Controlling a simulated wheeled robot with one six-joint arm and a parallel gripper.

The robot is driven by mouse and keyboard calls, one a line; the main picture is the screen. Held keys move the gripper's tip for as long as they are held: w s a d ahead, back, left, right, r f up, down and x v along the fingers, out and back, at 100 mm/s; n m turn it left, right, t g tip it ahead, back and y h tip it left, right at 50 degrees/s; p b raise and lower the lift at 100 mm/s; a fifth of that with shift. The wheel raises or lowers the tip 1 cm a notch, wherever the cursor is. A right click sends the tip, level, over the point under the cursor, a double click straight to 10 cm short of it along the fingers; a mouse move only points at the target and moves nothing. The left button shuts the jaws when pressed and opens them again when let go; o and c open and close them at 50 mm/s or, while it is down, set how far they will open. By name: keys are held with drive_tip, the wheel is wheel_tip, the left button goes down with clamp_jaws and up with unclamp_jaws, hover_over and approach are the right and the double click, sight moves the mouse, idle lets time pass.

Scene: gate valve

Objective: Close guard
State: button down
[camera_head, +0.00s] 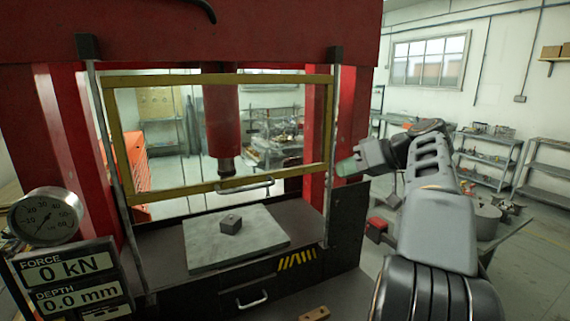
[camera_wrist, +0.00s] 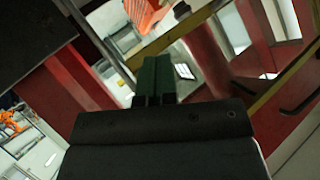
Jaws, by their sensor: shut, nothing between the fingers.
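The guard (camera_head: 222,190) is a yellow-framed clear panel on the front of a red press. It sits raised between two vertical rails, its lower bar well above the press bed. A metal handle (camera_head: 245,186) is on its lower bar. My gripper (camera_head: 347,167) is shut and empty, with green fingers, just right of the guard's right rail. In the wrist view the shut green fingers (camera_wrist: 155,80) point toward the press, with the yellow frame (camera_wrist: 190,35) beyond them. I cannot tell whether they touch anything.
A dark block (camera_head: 231,223) rests on the grey plate (camera_head: 205,248) under the press ram (camera_head: 221,125). A gauge (camera_head: 45,217) and a display (camera_head: 70,280) reading 0 kN and 0.0 mm stand at left. A drawer handle (camera_head: 252,299) protrudes below the bed. A table and shelves stand at right.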

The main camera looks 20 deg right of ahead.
sight(284, 174)
drive_tip(key=s+a+r+n+g+y, duration=0.1)
drive_tip(key=s+a+r+n+y, duration=0.3)
drive_tip(key=r+n, duration=0.35)
drive_tip(key=shift+n, duration=0.65)
drive_tip(key=shift+w+a+f+p, duration=0.45)
drive_tip(key=shift+w+a+f, duration=0.9)
drive_tip(key=shift+a, duration=0.3)
drive_tip(key=shift+w+a+f+p, duration=0.4)
drive_tip(key=shift+w+a+f, duration=0.95)
drive_tip(key=shift+a, duration=0.25)
drive_tip(key=shift+w+a+f+p, duration=0.45)
drive_tip(key=shift+w+a+f, duration=0.85)
drive_tip(key=shift+a, duration=0.35)
wheel_tip(284, 174, down, 26)
drive_tip(key=b, duration=2.9)
drive_tip(key=shift+r, duration=0.15)
